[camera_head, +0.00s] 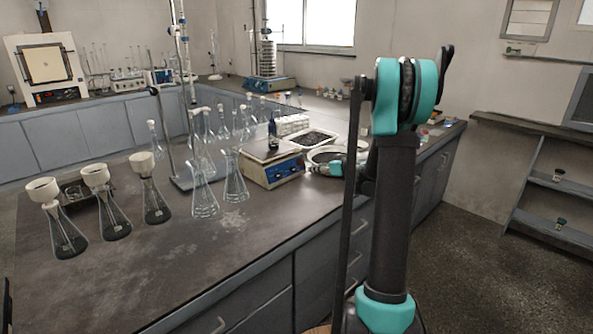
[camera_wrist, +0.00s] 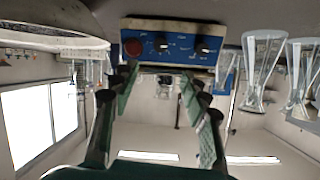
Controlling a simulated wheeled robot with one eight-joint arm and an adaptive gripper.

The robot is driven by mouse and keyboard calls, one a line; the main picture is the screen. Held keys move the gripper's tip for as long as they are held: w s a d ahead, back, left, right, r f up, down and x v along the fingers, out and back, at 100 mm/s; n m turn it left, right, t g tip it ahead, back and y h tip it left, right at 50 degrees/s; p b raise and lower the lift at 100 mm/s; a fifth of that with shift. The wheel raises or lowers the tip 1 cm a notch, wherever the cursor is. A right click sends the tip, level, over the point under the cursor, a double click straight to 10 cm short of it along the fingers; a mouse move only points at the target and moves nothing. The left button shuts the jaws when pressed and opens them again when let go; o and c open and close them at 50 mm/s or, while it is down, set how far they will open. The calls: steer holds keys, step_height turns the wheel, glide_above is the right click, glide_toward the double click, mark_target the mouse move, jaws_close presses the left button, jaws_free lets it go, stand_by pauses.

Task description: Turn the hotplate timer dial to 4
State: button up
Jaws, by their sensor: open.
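The hotplate (camera_head: 262,174) stands near the bench's front edge, with a beige body and a blue front panel. In the wrist view, which looks upside down, its blue panel (camera_wrist: 180,37) carries a red knob (camera_wrist: 132,47) and two dark dials, one in the middle (camera_wrist: 161,44) and one at right (camera_wrist: 203,47). I cannot read the markings or tell which is the timer dial. My gripper (camera_wrist: 158,84) is open and empty, its fingers pointing towards the panel, apart from the dials. In the head view my gripper (camera_head: 325,169) is partly hidden, just right of the hotplate.
A dark bottle (camera_head: 273,136) stands on the hotplate. Glass flasks (camera_head: 235,178) stand close to its left, with several funnel-topped flasks (camera_head: 116,217) further left. A tray of dark material (camera_head: 308,138) lies behind. The bench front (camera_head: 130,290) is clear.

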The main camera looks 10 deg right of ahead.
mark_target(295, 169)
steer(key=x, duration=1.5)
steer(key=shift+c, duration=0.5)
jaws_close()
